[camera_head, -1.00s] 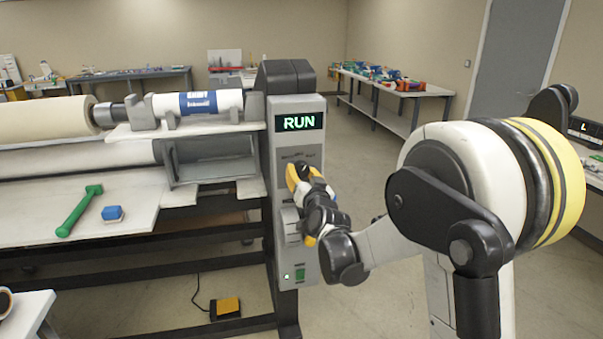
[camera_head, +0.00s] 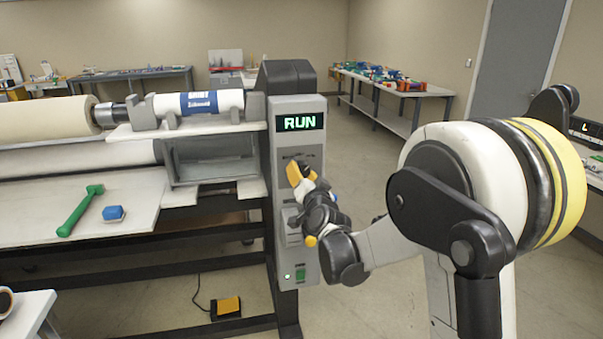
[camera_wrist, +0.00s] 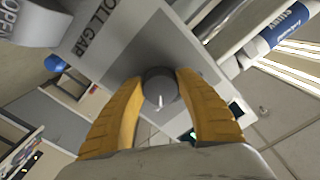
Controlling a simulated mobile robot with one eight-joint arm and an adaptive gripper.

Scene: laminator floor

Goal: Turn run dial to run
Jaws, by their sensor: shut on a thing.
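The run dial (camera_wrist: 159,88) is a dark round knob with a white mark, on a grey plate of the control panel (camera_head: 283,180). In the wrist view it sits between the two yellow fingers of my gripper (camera_wrist: 160,100), which are shut on it. The white mark points toward the bottom of the wrist view. In the head view my gripper (camera_head: 300,172) is against the panel and hides the dial. The display (camera_head: 299,122) above it reads RUN in green.
The floor right of the panel is clear.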

